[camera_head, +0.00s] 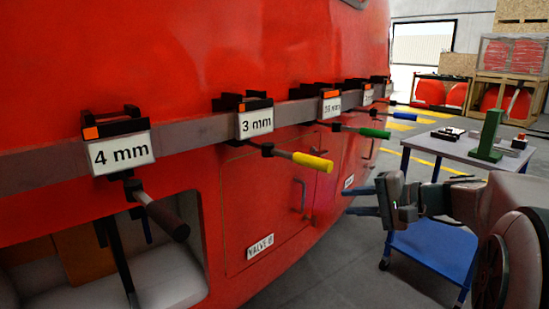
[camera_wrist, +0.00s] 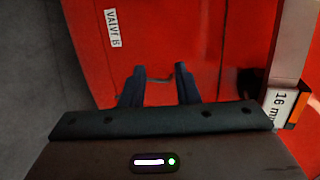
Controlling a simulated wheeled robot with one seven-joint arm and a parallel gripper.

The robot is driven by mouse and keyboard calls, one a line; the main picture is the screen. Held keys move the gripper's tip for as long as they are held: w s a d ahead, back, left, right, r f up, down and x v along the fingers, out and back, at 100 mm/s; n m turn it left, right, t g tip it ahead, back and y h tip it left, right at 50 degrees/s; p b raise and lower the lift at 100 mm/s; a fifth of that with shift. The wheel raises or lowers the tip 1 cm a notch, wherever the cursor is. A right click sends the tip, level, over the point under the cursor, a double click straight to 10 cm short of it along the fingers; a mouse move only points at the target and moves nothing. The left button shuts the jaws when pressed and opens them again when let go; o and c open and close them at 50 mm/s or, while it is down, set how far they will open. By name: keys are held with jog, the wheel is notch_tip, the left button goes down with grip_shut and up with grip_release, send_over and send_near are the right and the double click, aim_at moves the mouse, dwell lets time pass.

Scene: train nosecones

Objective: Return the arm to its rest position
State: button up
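My gripper (camera_head: 356,201) is at the right of the head view, in front of the lower red nosecone. Its two dark blue fingers point left. In the wrist view my gripper (camera_wrist: 160,78) shows its fingers spread with an empty gap between them. Behind the gap is the red panel (camera_wrist: 225,50) of the nosecone, apart from the fingers as far as I can tell. My arm comes in from the right edge of the head view.
A grey rail (camera_head: 190,132) crosses the red nosecone (camera_head: 250,60). It bears tool holders labelled 4 mm (camera_head: 122,153) and 3 mm (camera_head: 256,122), with handles sticking out, including a yellow one (camera_head: 312,162). A blue cart (camera_head: 432,248) stands behind my gripper. Floor (camera_head: 345,265) shows below.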

jog(key=s+a+r+n+g+h+p, duration=0.1)
jog(key=s+a+n+g+h+p, duration=0.15)
jog(key=s+a+p, duration=0.35)
jog(key=s+d+r+n+g+h+p, duration=0.1)
jog(key=s+n+h+p, duration=0.1)
jog(key=s+h+p, duration=0.2)
jog(key=s+d+r+n+g+h+p, duration=0.2)
jog(key=s+h+p, duration=0.3)
jog(key=s+p, duration=0.5)
jog(key=s+n, duration=0.1)
jog(key=s, duration=0.1)
jog(key=shift+s+d+r, duration=0.2)
jog(key=shift+s+r, duration=0.1)
jog(key=shift+s, duration=0.05)
dwell(0.4)
